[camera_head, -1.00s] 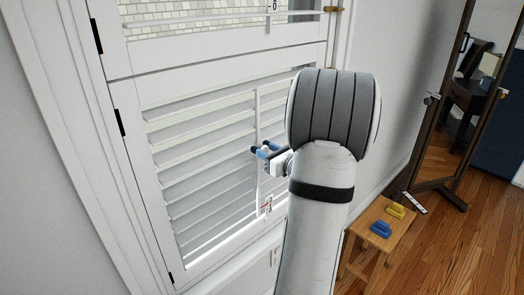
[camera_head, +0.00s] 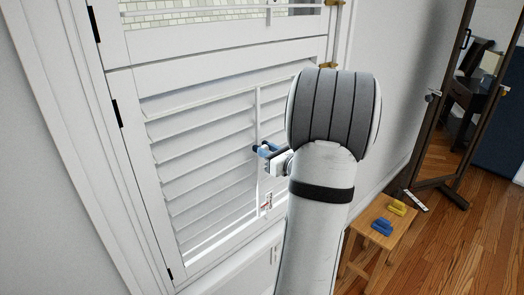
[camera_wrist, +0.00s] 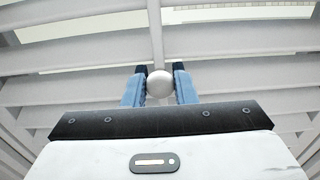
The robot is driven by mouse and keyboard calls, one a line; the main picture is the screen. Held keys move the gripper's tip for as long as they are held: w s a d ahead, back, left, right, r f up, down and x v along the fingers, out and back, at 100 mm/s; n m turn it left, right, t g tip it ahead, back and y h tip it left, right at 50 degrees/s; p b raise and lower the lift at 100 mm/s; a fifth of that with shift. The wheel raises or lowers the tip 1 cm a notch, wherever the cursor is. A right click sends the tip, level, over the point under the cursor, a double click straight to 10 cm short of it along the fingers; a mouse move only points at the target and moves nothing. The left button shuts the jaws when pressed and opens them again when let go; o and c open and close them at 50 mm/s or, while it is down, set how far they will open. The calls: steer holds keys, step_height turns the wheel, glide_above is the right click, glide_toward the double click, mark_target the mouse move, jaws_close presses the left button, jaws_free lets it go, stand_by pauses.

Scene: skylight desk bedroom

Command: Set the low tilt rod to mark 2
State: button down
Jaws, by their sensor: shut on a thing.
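The low shutter panel (camera_head: 131,100) has several white slats and a thin vertical white tilt rod (camera_head: 258,107). My gripper (camera_head: 262,149) is at the rod's middle height, in front of the slats. In the wrist view its blue, dark-tipped fingers (camera_wrist: 160,70) are shut on a round grey knob (camera_wrist: 159,84), with the rod (camera_wrist: 156,32) rising behind it. A small white scale (camera_head: 267,201) with a red mark sits by the rod's lower end; its numbers are too small to read. Gaps show between the slats.
An upper shutter panel (camera_head: 200,47) is above. Brass latches (camera_head: 330,65) sit on the frame's right side. A wooden stool (camera_head: 376,226) with a yellow and a blue object stands at lower right, before a dark-framed mirror (camera_head: 443,120). My arm hides the panel's right part.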

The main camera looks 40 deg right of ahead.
steer(key=shift+f, duration=0.1)
steer(key=c, duration=1.3)
jaws_free()
steer(key=shift+o, duration=0.2)
steer(key=s, duration=0.7)
steer(key=shift+s+d+b, duration=0.3)
steer(key=shift+s, duration=0.1)
